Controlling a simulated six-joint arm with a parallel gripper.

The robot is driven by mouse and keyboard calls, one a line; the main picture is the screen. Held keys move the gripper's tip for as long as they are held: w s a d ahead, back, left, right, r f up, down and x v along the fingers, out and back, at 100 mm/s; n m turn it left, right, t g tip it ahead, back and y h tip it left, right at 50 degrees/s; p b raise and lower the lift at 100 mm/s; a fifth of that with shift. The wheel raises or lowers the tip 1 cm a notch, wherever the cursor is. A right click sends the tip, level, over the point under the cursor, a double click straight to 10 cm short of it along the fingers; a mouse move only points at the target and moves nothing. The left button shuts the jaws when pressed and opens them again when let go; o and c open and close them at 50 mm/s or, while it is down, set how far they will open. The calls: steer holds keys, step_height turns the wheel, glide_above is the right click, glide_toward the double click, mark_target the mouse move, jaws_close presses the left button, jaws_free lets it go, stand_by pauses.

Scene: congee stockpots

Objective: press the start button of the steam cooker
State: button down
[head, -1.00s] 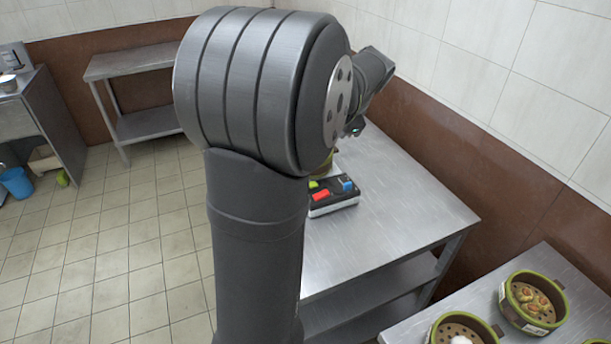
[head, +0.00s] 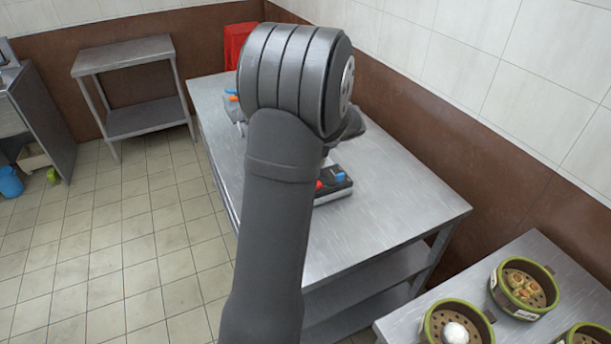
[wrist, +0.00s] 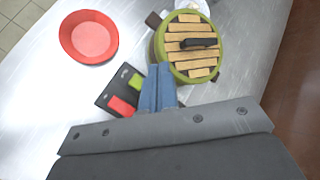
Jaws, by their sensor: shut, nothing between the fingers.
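A black control panel (head: 334,184) with coloured buttons lies on the steel table (head: 410,205). A green round steamer pot (wrist: 160,50) with a wooden slatted lid (wrist: 192,58) and dark handle stands beside the panel. My gripper (wrist: 157,68) is shut and empty, its blue fingers over the panel's right part, near the pot. They hide that part; I cannot tell whether they touch it.
A red bowl (wrist: 89,37) sits on the table left of the panel in the wrist view. A red object (head: 238,40) stands by the table's far end. Another table at lower right holds several green steamers (head: 523,288). The table's right part is clear.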

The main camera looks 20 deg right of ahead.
steer(key=shift+f, duration=4.4)
steer(key=shift+f, duration=0.4)
steer(key=shift+f, duration=0.45)
steer(key=shift+r, duration=0.9)
steer(key=shift+r, duration=2.5)
steer(key=shift+f, duration=0.15)
